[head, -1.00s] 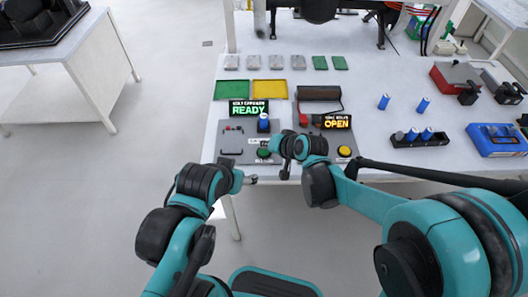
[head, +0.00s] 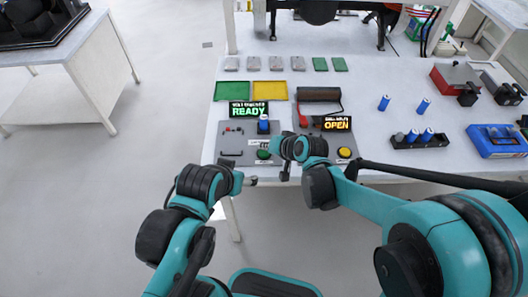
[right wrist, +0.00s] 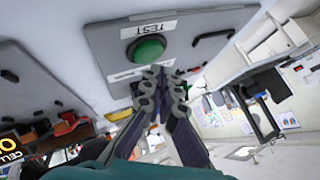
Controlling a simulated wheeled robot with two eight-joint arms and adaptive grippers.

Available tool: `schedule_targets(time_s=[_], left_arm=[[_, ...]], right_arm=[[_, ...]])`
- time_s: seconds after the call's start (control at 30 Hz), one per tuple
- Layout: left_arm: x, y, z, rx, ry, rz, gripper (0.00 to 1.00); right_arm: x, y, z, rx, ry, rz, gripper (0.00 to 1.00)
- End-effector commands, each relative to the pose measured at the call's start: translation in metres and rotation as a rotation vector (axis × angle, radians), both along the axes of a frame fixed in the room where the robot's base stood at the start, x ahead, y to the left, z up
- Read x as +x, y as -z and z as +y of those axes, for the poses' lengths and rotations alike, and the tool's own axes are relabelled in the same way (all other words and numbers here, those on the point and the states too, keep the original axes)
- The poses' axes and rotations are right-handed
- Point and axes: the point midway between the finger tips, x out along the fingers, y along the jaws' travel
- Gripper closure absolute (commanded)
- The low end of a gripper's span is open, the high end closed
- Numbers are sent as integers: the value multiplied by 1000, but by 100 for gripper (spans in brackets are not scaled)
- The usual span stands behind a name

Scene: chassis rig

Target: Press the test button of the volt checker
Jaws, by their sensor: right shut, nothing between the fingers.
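The volt checker (head: 230,148) is a grey panel at the front edge of the table, with a display (head: 248,111) lit green "READY". A blue cell (head: 263,125) stands upright on it. Its green test button (head: 263,154) is at its front right; in the right wrist view the button (right wrist: 146,48) sits beside a "TEST" label. My right gripper (right wrist: 160,78) is shut and empty, its tips close below the button in that view; I cannot tell whether they touch. In the head view its tips are hard to make out. My left gripper (head: 250,181) is just off the table's front edge.
Right of the checker is another panel with a display (head: 336,124) reading "OPEN" and a yellow button (head: 344,152). Green (head: 231,91) and yellow (head: 270,90) trays lie behind. A black holder (head: 420,142) with blue cells is farther right.

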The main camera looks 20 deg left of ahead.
Motion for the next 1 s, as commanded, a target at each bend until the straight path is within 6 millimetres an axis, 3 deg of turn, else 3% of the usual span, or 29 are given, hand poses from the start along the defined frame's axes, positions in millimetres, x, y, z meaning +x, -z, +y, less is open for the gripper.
schedule_targets(time_s=[1.0], left_arm=[[0,11,0,0,0,0,35]], right_arm=[[0,12,0,0,0,0,100]])
